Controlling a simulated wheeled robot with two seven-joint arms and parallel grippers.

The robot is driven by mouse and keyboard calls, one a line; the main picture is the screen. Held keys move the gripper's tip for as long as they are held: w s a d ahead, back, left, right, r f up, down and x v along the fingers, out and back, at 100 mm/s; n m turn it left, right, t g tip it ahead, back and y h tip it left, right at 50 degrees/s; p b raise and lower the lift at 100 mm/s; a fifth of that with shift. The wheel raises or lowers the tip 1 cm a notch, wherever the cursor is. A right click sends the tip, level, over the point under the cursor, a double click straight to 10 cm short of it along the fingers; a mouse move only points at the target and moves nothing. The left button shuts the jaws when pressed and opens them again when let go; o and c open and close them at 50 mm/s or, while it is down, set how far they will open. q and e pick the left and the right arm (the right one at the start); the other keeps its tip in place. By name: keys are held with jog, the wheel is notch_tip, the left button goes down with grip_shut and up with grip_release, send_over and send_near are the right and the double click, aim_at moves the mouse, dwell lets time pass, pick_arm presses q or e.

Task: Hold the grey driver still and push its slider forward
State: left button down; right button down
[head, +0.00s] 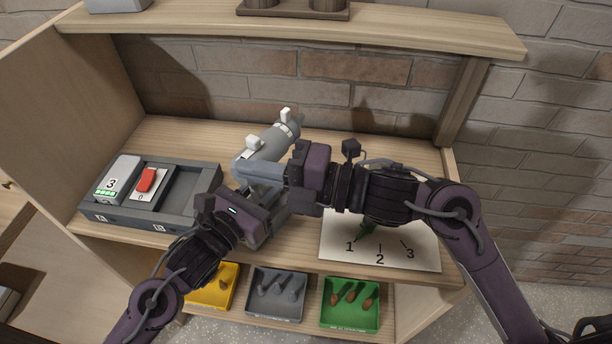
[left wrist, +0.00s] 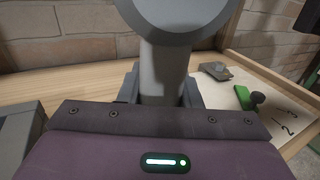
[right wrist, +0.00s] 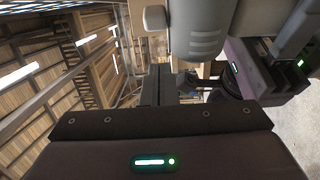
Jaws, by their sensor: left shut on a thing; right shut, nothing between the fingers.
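The grey driver (head: 272,143) stands above the shelf, its barrel pointing to the back right. Two small white blocks stick up from it, one near the front (head: 285,113) and one at the rear (head: 252,142); I cannot tell which is the slider. My left gripper (head: 262,203) is shut on the driver's handle, which also fills the middle of the left wrist view (left wrist: 162,75). My right gripper (head: 242,172) is shut and empty, its fingers beside the driver's rear end. The driver's body (right wrist: 203,28) is close ahead in the right wrist view; contact cannot be told.
A white card (head: 340,255) numbered 1 to 3 carries a green piece (head: 367,230). Yellow (head: 205,297), grey (head: 273,315) and green (head: 350,322) bins sit below.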

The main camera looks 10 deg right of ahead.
pick_arm(q)
jog(key=shift+d, duration=0.1)
pick_arm(e)
jog(key=v, duration=0.8)
jog(key=shift+s+d, duration=0.15)
pick_arm(q)
jog(key=c, duration=1)
grip_release()
jog(key=shift+o, duration=0.2)
